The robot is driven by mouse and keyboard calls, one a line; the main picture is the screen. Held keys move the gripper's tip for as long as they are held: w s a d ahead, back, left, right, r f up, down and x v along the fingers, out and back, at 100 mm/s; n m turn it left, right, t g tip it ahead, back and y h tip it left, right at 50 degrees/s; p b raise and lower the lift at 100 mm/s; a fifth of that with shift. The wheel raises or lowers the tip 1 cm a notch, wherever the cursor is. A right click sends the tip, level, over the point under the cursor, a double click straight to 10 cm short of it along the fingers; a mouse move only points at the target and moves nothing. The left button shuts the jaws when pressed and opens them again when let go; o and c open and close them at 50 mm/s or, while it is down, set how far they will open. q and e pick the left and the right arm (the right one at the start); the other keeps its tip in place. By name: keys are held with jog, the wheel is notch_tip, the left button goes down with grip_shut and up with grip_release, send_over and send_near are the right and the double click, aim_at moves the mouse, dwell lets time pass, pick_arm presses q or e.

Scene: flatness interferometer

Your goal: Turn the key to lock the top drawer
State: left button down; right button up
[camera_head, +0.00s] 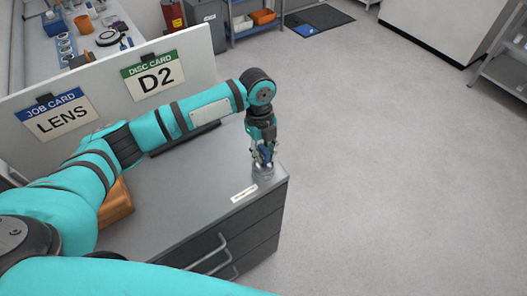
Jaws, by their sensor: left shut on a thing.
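The grey drawer cabinet (185,205) stands below me, its dark drawer fronts facing the lower right. The top drawer (258,213) looks flush with the cabinet. My left gripper (263,162) points down at the cabinet top's right corner. It is shut on a small dark blue thing, seemingly the key (265,153), mostly hidden by the fingers. A round silver piece (263,171), perhaps the lock, shows on the top just under the fingertips. The key's angle cannot be made out. My right gripper is out of view.
A pale label (244,194) lies on the cabinet top near its front edge. A white panel with LENS (58,116) and D2 (154,77) cards stands behind. An orange-brown block (115,203) sits at left. The floor (400,170) at right is clear.

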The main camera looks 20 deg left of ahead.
pick_arm(q)
jog(key=shift+f+b, duration=0.55)
jog(key=shift+f, duration=0.75)
dwell(0.4)
jog(key=shift+r+n+p, duration=0.15)
jog(key=shift+n+p, duration=0.25)
jog(key=shift+p, duration=0.2)
jog(key=shift+n+p, duration=1.1)
jog(key=shift+p, duration=0.1)
